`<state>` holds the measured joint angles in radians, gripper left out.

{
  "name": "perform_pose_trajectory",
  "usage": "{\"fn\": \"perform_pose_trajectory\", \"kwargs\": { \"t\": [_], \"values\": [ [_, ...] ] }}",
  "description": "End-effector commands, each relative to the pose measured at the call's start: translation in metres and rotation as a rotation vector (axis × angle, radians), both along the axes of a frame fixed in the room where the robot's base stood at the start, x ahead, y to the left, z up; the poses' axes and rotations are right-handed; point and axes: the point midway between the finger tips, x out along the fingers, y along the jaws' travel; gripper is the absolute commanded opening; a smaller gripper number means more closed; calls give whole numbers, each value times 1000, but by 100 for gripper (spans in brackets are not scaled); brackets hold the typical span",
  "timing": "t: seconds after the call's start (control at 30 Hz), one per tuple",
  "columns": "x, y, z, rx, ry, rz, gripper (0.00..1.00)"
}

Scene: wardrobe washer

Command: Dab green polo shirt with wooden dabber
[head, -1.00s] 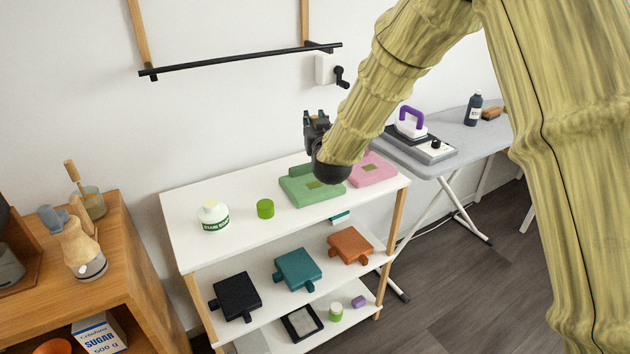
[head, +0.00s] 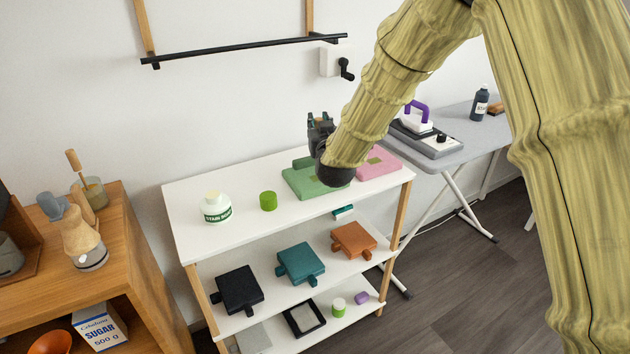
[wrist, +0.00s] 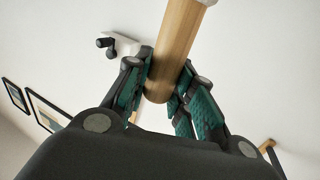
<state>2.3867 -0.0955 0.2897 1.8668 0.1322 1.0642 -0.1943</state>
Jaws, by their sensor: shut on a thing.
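The green polo shirt (head: 301,182) lies folded on the white shelf's top board, partly hidden behind my arm. My gripper (head: 321,122) is above and behind the shirt in the head view, apart from it. In the wrist view my gripper (wrist: 168,98) is shut on the wooden dabber (wrist: 180,45), a round wooden stick with a pale end at the top edge of the picture. The dabber cannot be made out in the head view. An open white stain remover jar (head: 216,209) stands on the same board, left of the shirt, beside its green lid (head: 268,201).
A pink folded shirt (head: 378,164) lies right of the green one. Black (head: 239,291), teal (head: 300,264) and orange (head: 353,240) shirts lie on the board below. An ironing board (head: 462,132) stands right, a wooden cabinet (head: 140,270) left. A black rail (head: 245,50) hangs above.

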Motion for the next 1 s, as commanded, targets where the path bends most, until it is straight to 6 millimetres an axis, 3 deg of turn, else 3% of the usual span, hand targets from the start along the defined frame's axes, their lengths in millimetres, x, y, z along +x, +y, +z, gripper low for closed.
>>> {"fn": "perform_pose_trajectory", "kwargs": {
  "t": [0.7,1.0],
  "values": [
    [-1,1,-68,0,0,0,1],
    [-1,0,-71,0,-1,0,1]
  ]
}}
